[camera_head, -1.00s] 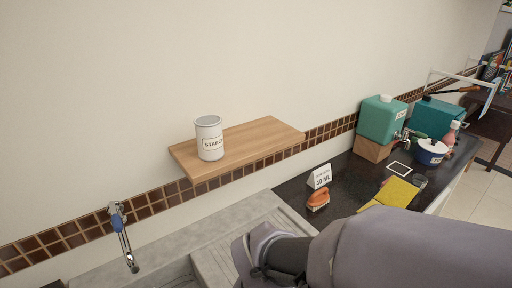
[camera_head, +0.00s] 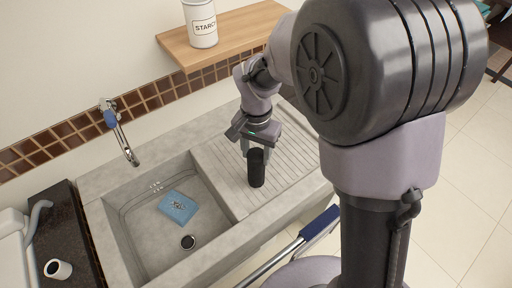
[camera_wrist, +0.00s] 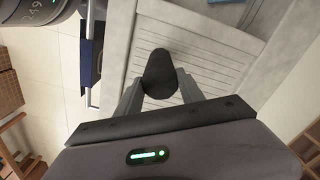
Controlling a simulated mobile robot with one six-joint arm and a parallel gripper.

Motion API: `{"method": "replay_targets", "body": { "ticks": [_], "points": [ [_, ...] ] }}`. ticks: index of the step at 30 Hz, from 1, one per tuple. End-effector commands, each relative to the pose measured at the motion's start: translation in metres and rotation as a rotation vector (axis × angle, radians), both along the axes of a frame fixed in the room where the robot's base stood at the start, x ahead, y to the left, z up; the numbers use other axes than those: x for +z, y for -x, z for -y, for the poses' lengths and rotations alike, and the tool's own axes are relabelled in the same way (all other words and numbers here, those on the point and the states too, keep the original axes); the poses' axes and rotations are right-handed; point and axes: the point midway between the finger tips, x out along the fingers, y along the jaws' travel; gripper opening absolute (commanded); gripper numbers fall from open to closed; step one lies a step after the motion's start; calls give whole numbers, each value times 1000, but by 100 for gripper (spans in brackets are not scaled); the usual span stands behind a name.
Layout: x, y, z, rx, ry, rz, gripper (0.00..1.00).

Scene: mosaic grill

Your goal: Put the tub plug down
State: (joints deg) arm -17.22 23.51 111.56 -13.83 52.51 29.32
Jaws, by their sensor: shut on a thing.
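The black tub plug (camera_head: 256,169) hangs from my gripper (camera_head: 259,150) over the ribbed drainboard (camera_head: 222,152), right of the sink basin. It is dark and roughly cylindrical, and it stands close to upright in the head view. In the wrist view the plug (camera_wrist: 160,72) sits between the two grey fingers of my gripper (camera_wrist: 158,92), with the ribbed surface beyond it. My gripper is shut on the plug. I cannot tell whether the plug's lower end touches the drainboard.
The sink basin (camera_head: 140,211) holds a blue cloth (camera_head: 178,207) and a dark round drain (camera_head: 188,242). A tap (camera_head: 119,134) stands at the back. A wooden shelf (camera_head: 240,33) with a starch tin (camera_head: 200,22) is above. A white cup (camera_head: 58,269) stands at left.

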Motion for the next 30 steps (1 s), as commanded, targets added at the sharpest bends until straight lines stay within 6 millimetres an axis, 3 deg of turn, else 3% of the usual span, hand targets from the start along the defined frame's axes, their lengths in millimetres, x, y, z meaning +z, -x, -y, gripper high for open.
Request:
{"method": "replay_targets", "body": {
  "ticks": [8, 9, 12, 23, 30],
  "points": [
    [-2, 0, 0, 0, 0, 2, 0],
    [-2, 0, 0, 0, 0, 2, 47],
    [-1, 0, 0, 0, 0, 2, 67],
    [7, 0, 0, 0, -1, 3, 67],
    [73, -1, 0, 0, -1, 6, 67]
  ]
}}
